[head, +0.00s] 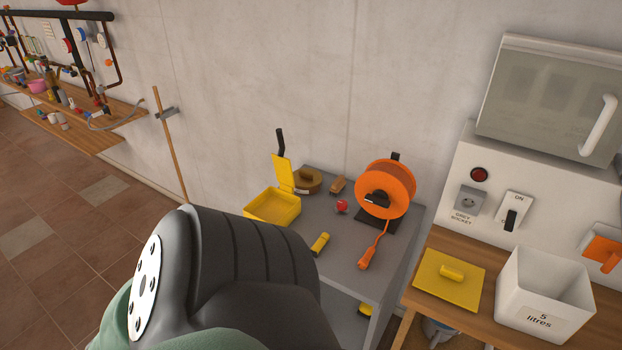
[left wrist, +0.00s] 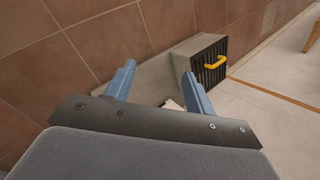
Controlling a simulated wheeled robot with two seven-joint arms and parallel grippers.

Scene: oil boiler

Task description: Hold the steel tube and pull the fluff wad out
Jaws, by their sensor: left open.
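I cannot make out the steel tube or the fluff wad in either view. In the left wrist view my left gripper (left wrist: 158,82) is open, its two blue-grey fingers apart. Nothing shows held between them. Beyond the fingers are a tiled surface and a pale floor. In the head view a large dark arm link of mine fills the lower middle, and no gripper shows there. My right gripper is in neither view.
In the left wrist view a grey box (left wrist: 182,57) with a dark slatted front and yellow handle stands beyond the right finger.

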